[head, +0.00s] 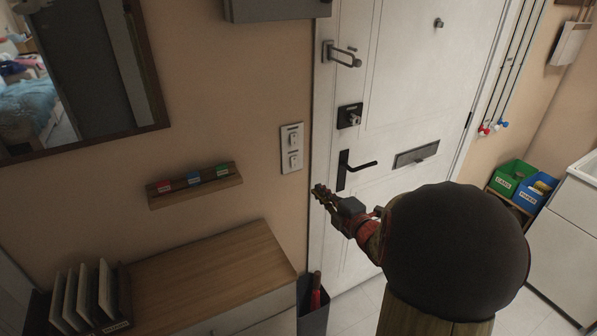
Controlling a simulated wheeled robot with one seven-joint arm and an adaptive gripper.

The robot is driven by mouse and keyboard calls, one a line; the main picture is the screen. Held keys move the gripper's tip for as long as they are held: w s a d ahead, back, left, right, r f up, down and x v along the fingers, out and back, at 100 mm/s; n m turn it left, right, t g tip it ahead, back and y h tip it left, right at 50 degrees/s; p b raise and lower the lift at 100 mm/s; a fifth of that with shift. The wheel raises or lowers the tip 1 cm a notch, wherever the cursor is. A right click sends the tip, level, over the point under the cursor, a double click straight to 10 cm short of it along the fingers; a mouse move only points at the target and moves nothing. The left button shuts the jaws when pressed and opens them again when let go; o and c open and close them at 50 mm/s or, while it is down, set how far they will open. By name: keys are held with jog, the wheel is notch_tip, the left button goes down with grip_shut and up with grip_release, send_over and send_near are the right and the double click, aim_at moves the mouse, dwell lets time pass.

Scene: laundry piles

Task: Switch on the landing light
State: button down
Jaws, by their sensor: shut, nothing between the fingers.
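A white switch plate (292,148) with two switches, one above the other, is on the beige wall just left of the white door. Small labels on it are too small to read. I cannot tell which switch is for the landing light or how either is set. My gripper (319,189) is shut and empty. In the picture it shows below and to the right of the plate, in front of the door's left edge, apart from the plate. My dark round arm link hides part of the door and floor.
The white door (400,90) has a black handle (356,168) and a latch. A wooden rack (195,186) with coloured tags hangs left of the plate. A wooden-topped cabinet (200,275) and a dark bin (314,305) stand below. Green and blue crates (512,178) are at right.

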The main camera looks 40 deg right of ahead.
dwell(0.4)
jog(key=b, duration=0.3)
send_near(294, 166)
jog(key=shift+d+f+x, duration=0.1)
jog(key=shift+f+x, duration=0.05)
jog(key=shift+x, duration=1.55)
jog(key=shift+d+f+x, duration=0.1)
jog(key=shift+f+x, duration=0.05)
jog(key=shift+x, duration=1.6)
jog(key=shift+s+d, duration=0.1)
